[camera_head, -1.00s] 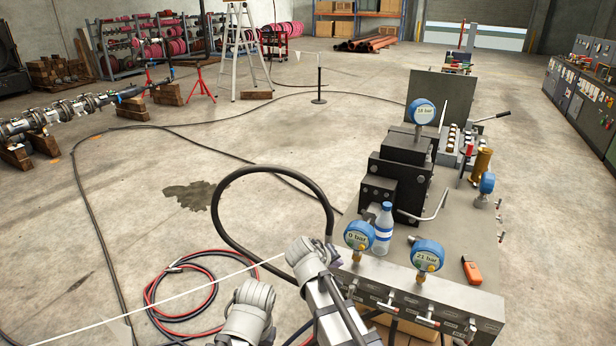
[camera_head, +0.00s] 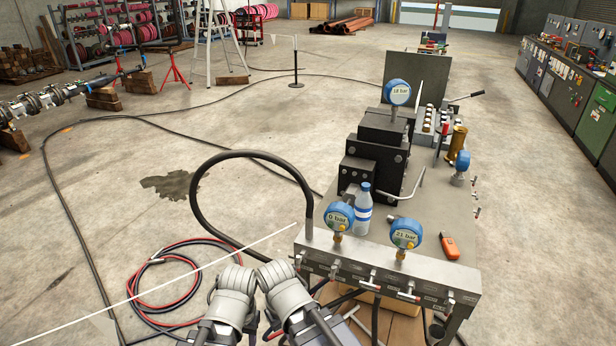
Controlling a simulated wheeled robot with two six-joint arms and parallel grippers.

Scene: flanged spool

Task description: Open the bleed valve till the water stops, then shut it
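The test bench has a grey front panel (camera_head: 350,263) with a row of small T-handled valves, one of them a front valve (camera_head: 408,292). Their labels are too small to read, so I cannot tell which is the bleed valve. The left panel gauge (camera_head: 339,216) seems to read 0 bar, the right panel gauge (camera_head: 406,234) 21 bar, and the tall gauge (camera_head: 397,92) about 18 bar. No water outlet is clearly seen. Only grey and black links of my two arms show at the bottom, left of the panel; both grippers are out of view.
A blue-capped bottle (camera_head: 363,212) and an orange device (camera_head: 450,248) stand or lie on the bench. A black hose (camera_head: 196,200) arches off its left end. A thin white line (camera_head: 150,293) crosses at left; red and black hoses (camera_head: 135,285) lie coiled on the floor.

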